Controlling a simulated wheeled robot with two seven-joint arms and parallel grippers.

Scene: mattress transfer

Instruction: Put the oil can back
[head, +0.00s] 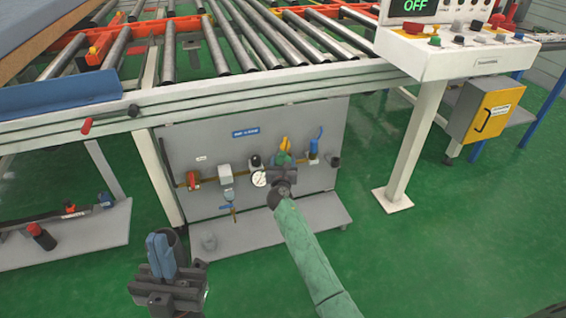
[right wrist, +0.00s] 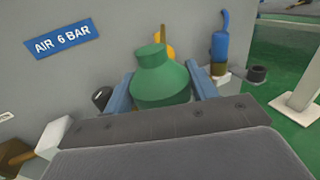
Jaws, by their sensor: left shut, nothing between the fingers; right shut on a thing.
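The green oil can (right wrist: 163,82) is between the blue fingers of my right gripper (right wrist: 160,92) in the right wrist view, its narrow neck upward. In the head view the right gripper (head: 282,168) is in front of the grey air panel, and a bit of the green can (head: 284,158) shows above it. A yellow part (head: 285,145) stands just behind the can; whether they touch I cannot tell. My left gripper (head: 161,250) is shut and empty at the lower left, in front of the low shelf.
The grey air panel (head: 200,150) carries a red valve (head: 193,180), a round gauge (head: 259,179) and a blue fitting (head: 315,148). A low shelf (head: 270,235) lies below it. A control console (head: 440,55) stands at right. Green floor is clear at lower right.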

